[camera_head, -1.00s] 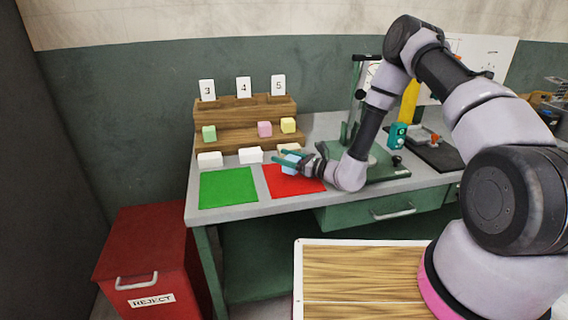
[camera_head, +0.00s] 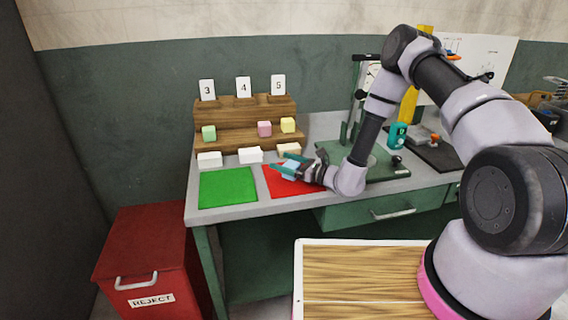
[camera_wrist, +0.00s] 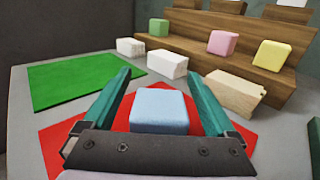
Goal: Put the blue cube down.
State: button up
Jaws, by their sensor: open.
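The blue cube (camera_wrist: 159,110) is on the red mat (camera_wrist: 66,139) in the wrist view, between the two teal fingers of my gripper (camera_wrist: 160,92). The fingers are spread, with a gap on each side of the cube. In the head view the blue cube (camera_head: 290,165) shows pale blue between the fingers of my gripper (camera_head: 287,166), over the red mat (camera_head: 283,187). My gripper hides part of the cube and of the mat there.
A green mat (camera_head: 227,188) lies left of the red one. White blocks (camera_head: 209,159) and a wooden block (camera_wrist: 235,92) stand behind the mats. A stepped wooden rack (camera_head: 232,137) holds green, pink and yellow cubes. A press (camera_head: 353,100) stands right. A red reject bin (camera_head: 152,245) is on the floor.

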jog(key=v, duration=1.2)
jog(key=s+r+n+g+h, duration=0.1)
jog(key=s+r+n+g, duration=0.3)
jog(key=r, duration=0.4)
jog(key=s+r+n+g+h, duration=0.1)
jog(key=s+r+n+g, duration=0.15)
jog(key=r+n, duration=0.35)
jog(key=s+r+n+g+h, duration=0.15)
jog(key=r+n+g, duration=0.25)
jog(key=r, duration=0.5)
jog(key=s+d+r+n+t+h, duration=0.2)
jog(key=s+d+r+t+h, duration=0.2)
jog(key=d+r, duration=0.5)
jog(key=s+d+r+n+t+h, duration=0.3)
jog(key=s+d+r+t+h, duration=0.2)
jog(key=s+d+r, duration=0.4)
jog(key=shift+s+r+n+h, duration=0.2)
jog(key=shift+s+n+h, duration=0.1)
jog(key=shift+h, duration=0.35)
jog(key=shift+d, duration=0.1)
